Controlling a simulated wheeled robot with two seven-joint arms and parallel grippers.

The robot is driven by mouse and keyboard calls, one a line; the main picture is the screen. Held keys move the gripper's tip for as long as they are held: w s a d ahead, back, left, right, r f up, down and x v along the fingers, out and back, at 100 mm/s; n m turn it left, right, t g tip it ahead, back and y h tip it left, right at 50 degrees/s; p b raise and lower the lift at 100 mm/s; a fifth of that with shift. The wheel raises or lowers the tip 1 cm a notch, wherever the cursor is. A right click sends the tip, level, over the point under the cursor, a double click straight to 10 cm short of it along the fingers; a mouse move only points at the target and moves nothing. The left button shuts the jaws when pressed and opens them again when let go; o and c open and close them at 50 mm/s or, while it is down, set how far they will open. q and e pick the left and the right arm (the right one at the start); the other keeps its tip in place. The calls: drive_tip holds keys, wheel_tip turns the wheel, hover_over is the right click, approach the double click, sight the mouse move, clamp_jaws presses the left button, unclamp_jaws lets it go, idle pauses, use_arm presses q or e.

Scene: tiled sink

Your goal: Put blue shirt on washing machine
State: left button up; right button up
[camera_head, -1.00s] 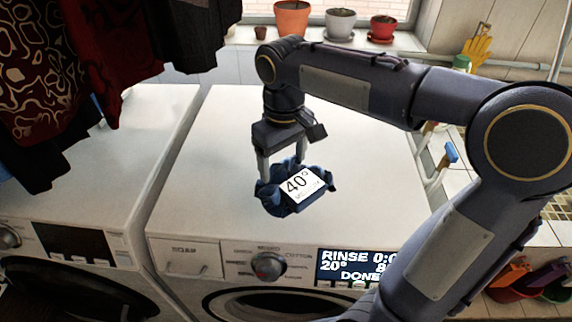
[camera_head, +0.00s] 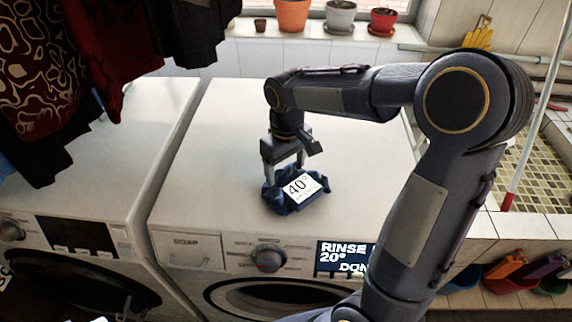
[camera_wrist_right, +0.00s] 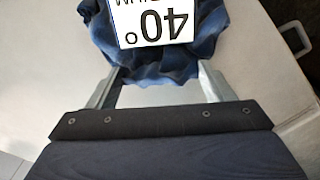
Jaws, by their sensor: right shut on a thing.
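The blue shirt (camera_head: 281,201) is a crumpled dark blue bundle with a white tag reading 40°. It is at the top of the white washing machine (camera_head: 230,150), near the front middle; whether it rests on the surface or hangs just above it is hard to tell. My right gripper (camera_head: 284,180) comes down from above and is shut on the shirt. In the right wrist view the shirt (camera_wrist_right: 150,68) sits between the two fingers of my right gripper (camera_wrist_right: 160,80). My left gripper is not in view.
A second white machine (camera_head: 110,150) stands at the left, with dark clothes (camera_head: 60,60) hanging over it. Flower pots (camera_head: 340,16) line the window sill behind. A tiled sink (camera_head: 530,160) is at the right. The washing machine top is otherwise clear.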

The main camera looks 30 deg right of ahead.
drive_tip(key=shift+f, duration=0.2)
drive_tip(key=o, duration=1.4)
drive_tip(key=shift+r, duration=0.1)
wheel_tip(320, 180, up, 12)
drive_tip(key=s+a+f+m+t+y, duration=0.1)
drive_tip(key=s+f+t, duration=0.1)
drive_tip(key=s, duration=0.4)
drive_tip(key=s+a+f+m+t+y, duration=0.1)
drive_tip(key=s+f+m, duration=0.1)
drive_tip(key=s, duration=0.5)
drive_tip(key=s+a+f+m+t+y, duration=0.1)
drive_tip(key=s+f+t, duration=0.1)
drive_tip(key=s+f, duration=0.2)
drive_tip(key=shift+s+a+f+t+y, duration=0.1)
drive_tip(key=shift+s+t+y, duration=0.2)
drive_tip(key=shift+s, duration=0.95)
